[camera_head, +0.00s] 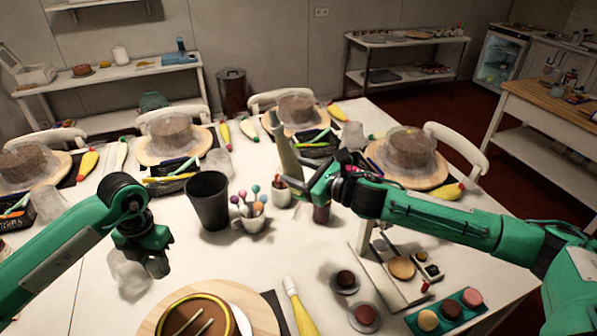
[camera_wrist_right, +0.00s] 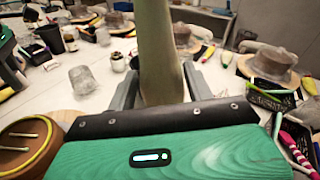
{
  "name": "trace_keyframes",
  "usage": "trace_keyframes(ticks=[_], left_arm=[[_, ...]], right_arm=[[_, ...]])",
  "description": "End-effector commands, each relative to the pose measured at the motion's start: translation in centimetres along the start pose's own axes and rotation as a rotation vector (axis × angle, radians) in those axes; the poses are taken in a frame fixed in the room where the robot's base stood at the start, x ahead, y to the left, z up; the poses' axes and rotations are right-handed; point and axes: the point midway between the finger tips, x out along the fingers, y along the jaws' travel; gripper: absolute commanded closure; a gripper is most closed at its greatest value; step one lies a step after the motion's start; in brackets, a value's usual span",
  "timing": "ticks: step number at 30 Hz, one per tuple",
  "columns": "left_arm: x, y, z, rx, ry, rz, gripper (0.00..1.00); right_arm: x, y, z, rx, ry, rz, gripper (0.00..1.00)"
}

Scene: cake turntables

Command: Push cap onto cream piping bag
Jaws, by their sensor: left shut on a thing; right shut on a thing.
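A pale green piping bag (camera_head: 284,150) stands nearly upright in my right gripper (camera_head: 318,182), narrow end up. In the right wrist view the bag (camera_wrist_right: 160,50) rises between the two fingers, which are shut on it; its top is out of that view. My left gripper (camera_head: 150,262) points down over the table at the left, well apart from the bag. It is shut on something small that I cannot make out. I cannot tell the cap apart in either view.
A crumpled clear cup (camera_head: 125,275) is beside my left gripper. A yellow piping bag (camera_head: 298,308) lies near the front. Cakes on boards (camera_head: 405,176) line the far side.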

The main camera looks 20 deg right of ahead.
Motion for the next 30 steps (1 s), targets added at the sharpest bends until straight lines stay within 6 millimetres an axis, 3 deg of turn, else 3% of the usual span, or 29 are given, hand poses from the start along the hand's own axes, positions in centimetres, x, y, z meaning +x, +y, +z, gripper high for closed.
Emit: trace_keyframes(ticks=[15,30], left_arm=[[-10.3,-5.6,6.3,0.565,-0.061,0.042,0.86],[-19.0,-10.5,11.8,1.067,-0.110,0.076,0.86]], right_arm=[[0.0,0.0,0.1,-0.001,-0.001,0.000,0.59],[0.0,0.0,0.1,0.000,-0.001,0.000,0.59]])
